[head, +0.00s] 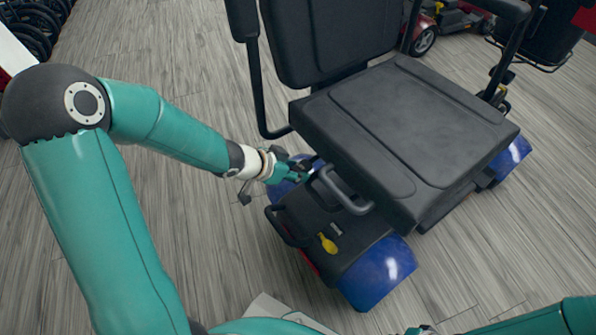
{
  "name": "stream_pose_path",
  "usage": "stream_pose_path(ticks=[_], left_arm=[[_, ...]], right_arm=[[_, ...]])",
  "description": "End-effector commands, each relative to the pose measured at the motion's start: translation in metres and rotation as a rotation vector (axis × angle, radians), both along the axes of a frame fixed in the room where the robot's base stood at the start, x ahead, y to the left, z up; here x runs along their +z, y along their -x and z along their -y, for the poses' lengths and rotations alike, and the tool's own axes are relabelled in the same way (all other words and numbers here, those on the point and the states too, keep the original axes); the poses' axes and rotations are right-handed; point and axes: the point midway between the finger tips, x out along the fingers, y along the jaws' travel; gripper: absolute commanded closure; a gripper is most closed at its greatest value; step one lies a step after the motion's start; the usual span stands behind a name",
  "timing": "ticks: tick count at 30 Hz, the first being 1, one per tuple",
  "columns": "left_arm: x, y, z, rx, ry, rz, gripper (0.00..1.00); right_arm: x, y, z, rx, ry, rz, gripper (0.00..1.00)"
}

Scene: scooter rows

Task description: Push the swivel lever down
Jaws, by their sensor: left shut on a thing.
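The scooter's black seat (405,130) fills the middle of the head view, with its backrest behind. My left gripper (307,169) reaches in from the left to the seat's lower left edge. It is shut on a small dark part there, which looks like the swivel lever (316,162). The fingers and the seat edge hide most of that lever, so its angle is hard to tell. My right arm shows only at the bottom right edge, and its gripper is out of the picture.
A grey loop handle (345,192) stands close to the right of my left gripper. Below are a yellow lever (328,243) and a blue wheel cover (376,271). A black armrest (268,100) hangs left of the seat. The wooden floor (200,220) at left is clear.

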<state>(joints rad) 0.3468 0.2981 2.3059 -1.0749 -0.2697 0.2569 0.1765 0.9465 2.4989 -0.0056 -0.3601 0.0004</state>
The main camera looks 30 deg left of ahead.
Motion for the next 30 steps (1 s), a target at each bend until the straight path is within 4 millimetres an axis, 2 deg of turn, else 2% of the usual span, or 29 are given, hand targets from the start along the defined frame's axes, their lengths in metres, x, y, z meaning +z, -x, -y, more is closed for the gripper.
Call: stream_pose_path(ticks=[1,5,19,30], left_arm=[[-0.008,0.006,0.002,-0.006,-0.002,-0.024,0.60],[-0.007,0.005,0.002,-0.005,0.000,-0.021,0.38],[0.000,0.005,0.000,-0.003,-0.001,-0.009,0.38],[0.027,0.028,-0.011,-0.004,-0.002,-0.007,0.38]], right_arm=[[-0.001,0.000,0.000,0.000,0.000,0.000,1.00],[-0.001,0.000,0.000,0.000,0.000,0.000,1.00],[0.000,0.000,0.000,0.000,0.000,0.000,1.00],[0.000,0.000,0.000,0.000,0.000,0.000,1.00]])
